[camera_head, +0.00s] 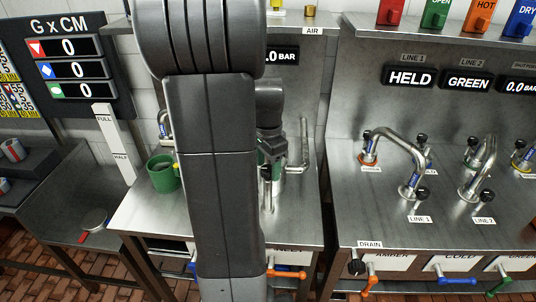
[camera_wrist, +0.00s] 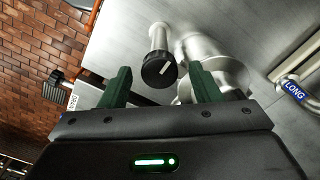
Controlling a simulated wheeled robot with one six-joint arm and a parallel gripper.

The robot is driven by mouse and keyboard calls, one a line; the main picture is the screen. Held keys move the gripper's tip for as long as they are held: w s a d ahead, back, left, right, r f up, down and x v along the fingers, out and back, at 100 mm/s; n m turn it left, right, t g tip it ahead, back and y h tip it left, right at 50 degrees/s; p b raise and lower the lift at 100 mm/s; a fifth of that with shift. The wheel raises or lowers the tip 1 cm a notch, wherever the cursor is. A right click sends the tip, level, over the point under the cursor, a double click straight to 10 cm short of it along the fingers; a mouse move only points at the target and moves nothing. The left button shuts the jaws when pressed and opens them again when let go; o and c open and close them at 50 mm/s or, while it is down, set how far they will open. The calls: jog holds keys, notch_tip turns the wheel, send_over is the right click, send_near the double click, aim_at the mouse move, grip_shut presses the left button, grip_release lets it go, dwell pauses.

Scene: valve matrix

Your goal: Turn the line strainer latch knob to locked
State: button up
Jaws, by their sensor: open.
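A round black knob (camera_wrist: 158,69) with a white pointer line sits on the end of a short metal stem in the wrist view. It appears to be the strainer latch knob, but no label on it is legible. A shiny metal body (camera_wrist: 222,68), probably the strainer, is right beside it. My gripper (camera_wrist: 161,76) is open, with one green finger on either side of the knob in the picture. Contact cannot be made out. In the head view my arm hides most of this spot, and the knob is not clearly seen.
A drain knob (camera_head: 357,267) is on the bench's front edge; it also shows in the wrist view (camera_wrist: 56,77). A pipe labelled LONG (camera_wrist: 294,90) is at the right of the wrist view. A green mug (camera_head: 163,174) stands left of my arm. Bent pipes (camera_head: 402,150) stand at right.

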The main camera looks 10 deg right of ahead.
aim_at(268, 168)
notch_tip(268, 168, up, 14)
jog(key=shift+f, duration=0.15)
dwell(0.4)
notch_tip(268, 168, down, 14)
jog(key=shift+r, duration=0.1)
dwell(0.5)
